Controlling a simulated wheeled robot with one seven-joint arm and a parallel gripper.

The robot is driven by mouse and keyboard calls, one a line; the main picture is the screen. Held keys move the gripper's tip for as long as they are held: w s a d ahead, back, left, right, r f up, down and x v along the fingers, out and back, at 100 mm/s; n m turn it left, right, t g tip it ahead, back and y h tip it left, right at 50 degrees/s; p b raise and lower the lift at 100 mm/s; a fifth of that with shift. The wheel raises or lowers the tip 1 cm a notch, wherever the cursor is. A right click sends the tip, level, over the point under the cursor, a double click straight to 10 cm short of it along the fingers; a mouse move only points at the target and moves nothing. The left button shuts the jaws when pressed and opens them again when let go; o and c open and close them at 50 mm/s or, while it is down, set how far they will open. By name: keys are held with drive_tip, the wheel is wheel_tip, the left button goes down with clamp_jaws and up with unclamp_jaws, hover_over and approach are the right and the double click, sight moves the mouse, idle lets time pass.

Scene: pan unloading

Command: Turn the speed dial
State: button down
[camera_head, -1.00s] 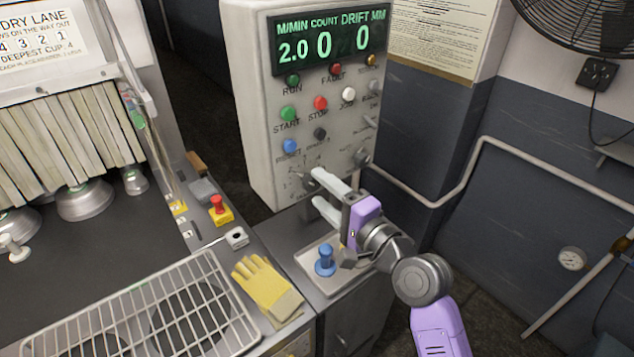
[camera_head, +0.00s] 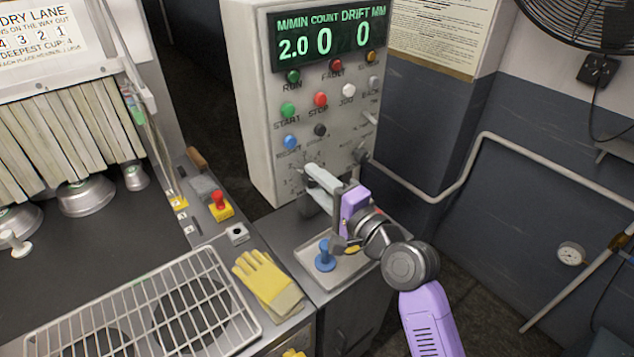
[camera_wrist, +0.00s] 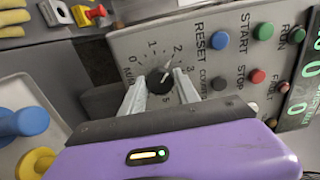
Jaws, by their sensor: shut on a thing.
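The speed dial (camera_wrist: 160,81) is a dark round knob on the grey control panel, with a numbered scale around it. Its light pointer mark points up, toward about the 2. My gripper (camera_wrist: 161,92) has one finger on each side of the dial and is shut on it. In the head view my gripper (camera_head: 315,187) reaches the lower left of the panel (camera_head: 262,110) and hides the dial. The display (camera_head: 328,37) reads 2.0 under M/MIN, with 0 for count and drift.
Above the dial are several buttons, including a blue reset button (camera_head: 290,142) and red stop button (camera_head: 320,99). Below my gripper, a tray (camera_head: 345,272) holds a blue-handled item (camera_head: 325,256). Yellow gloves (camera_head: 268,282) and a red-topped yellow switch (camera_head: 219,207) lie left.

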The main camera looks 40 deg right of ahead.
drive_tip(key=shift+f+n, duration=0.1)
drive_tip(key=shift+n, duration=0.2)
drive_tip(key=n+b, duration=0.3)
drive_tip(key=shift+f+n, duration=0.1)
drive_tip(key=shift+n, duration=0.2)
drive_tip(key=n+b, duration=0.1)
drive_tip(key=n, duration=0.1)
drive_tip(key=shift+n+b, duration=0.3)
drive_tip(key=shift+n, duration=0.1)
drive_tip(key=n+b, duration=0.3)
drive_tip(key=n, duration=0.2)
drive_tip(key=shift+n, duration=0.4)
drive_tip(key=shift+b, duration=0.3)
drive_tip(key=c, duration=0.9)
unclamp_jaws()
